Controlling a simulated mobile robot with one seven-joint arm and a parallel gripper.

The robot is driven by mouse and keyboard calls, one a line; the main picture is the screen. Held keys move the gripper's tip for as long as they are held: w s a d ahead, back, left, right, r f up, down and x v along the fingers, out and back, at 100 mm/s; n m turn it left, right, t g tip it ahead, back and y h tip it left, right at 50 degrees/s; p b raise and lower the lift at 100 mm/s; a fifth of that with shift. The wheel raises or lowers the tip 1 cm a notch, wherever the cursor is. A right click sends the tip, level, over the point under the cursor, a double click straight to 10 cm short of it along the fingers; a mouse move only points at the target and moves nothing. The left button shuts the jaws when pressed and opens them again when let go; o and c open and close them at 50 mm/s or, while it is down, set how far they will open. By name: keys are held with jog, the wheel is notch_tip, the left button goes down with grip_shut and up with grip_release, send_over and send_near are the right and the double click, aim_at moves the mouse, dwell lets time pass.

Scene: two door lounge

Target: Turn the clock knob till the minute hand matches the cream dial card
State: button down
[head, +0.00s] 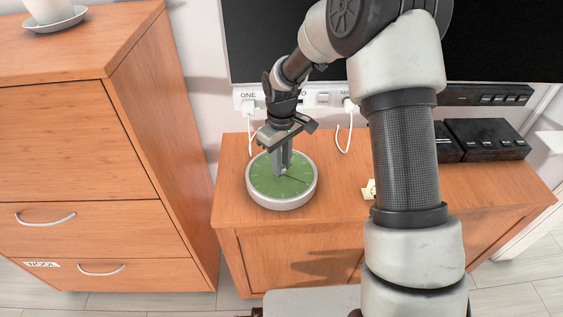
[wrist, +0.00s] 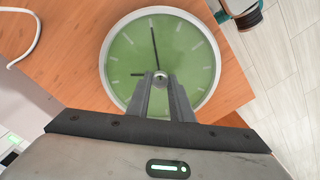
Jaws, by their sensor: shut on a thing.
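The clock (head: 258,196) is a round green dial with a white rim, lying face up on the cabinet's left end. My gripper (head: 283,170) points down at the dial's centre, its fingers shut on the small knob (wrist: 160,75). In the wrist view, a long dark hand (wrist: 155,48) runs from the centre almost straight up, and a short dark mark shows left of centre. The fingers hide the lower dial there. The cream dial card (head: 368,190) lies on the cabinet right of the clock, mostly hidden behind my arm, so its marking cannot be read.
The wooden cabinet (head: 232,205) stands against the wall beneath a dark screen (head: 280,40). A white socket strip (head: 322,99) with cables is behind the clock. Black boxes (head: 486,139) stand at the right. A tall drawer unit (head: 80,150) is at the left.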

jog(key=c, duration=1.6)
grip_release()
jog(key=shift+o, duration=0.2)
jog(key=shift+r, duration=0.1)
notch_tip(320, 180, up, 17)
jog(key=p, duration=0.2)
jog(key=shift+r+p, duration=0.15)
jog(key=shift+p, duration=0.2)
